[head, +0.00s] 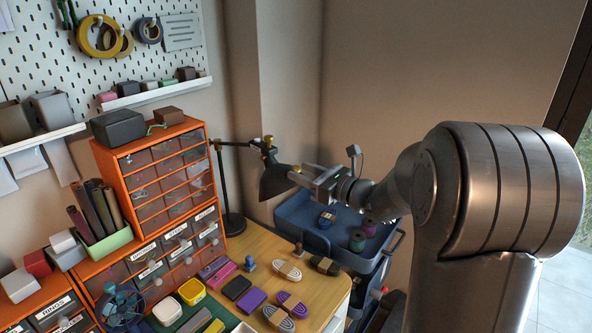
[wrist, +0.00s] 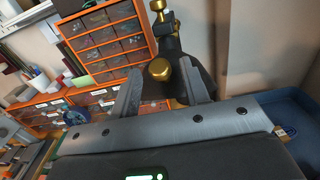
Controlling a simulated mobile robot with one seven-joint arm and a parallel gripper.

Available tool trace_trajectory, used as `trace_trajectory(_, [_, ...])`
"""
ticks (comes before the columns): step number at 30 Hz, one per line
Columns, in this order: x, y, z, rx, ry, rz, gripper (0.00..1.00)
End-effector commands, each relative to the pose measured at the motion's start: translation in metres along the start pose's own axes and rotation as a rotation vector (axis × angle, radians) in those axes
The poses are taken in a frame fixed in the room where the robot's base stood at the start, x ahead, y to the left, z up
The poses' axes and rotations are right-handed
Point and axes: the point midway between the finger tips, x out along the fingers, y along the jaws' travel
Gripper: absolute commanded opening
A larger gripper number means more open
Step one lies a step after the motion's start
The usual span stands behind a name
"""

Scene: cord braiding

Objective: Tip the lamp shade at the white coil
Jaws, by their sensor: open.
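The black desk lamp stands at the back of the wooden table, its round base (head: 232,223) beside the orange drawers. Its dark shade (head: 274,182) hangs from the lamp's arm and faces down. My gripper (head: 297,174) is at the right of the shade, close to it. Two pale coils lie on the table, one further back (head: 288,271) and one at the front (head: 277,318); which is the white coil is unclear.
Dark and purple coils (head: 292,304) lie near the pale ones. The orange drawer cabinet (head: 165,185) rises left of the lamp. A blue cart (head: 300,228) with spools stands under my arm, against the wall.

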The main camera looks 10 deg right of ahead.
Motion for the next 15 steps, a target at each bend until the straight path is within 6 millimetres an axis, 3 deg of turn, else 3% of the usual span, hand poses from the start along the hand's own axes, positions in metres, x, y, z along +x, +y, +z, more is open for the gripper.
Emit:
trace_trajectory(6, [0.024,0.0,0.0,-0.001,0.001,0.0,0.42])
trace_trajectory(15, [0.028,0.0,0.0,-0.001,0.001,0.0,0.42])
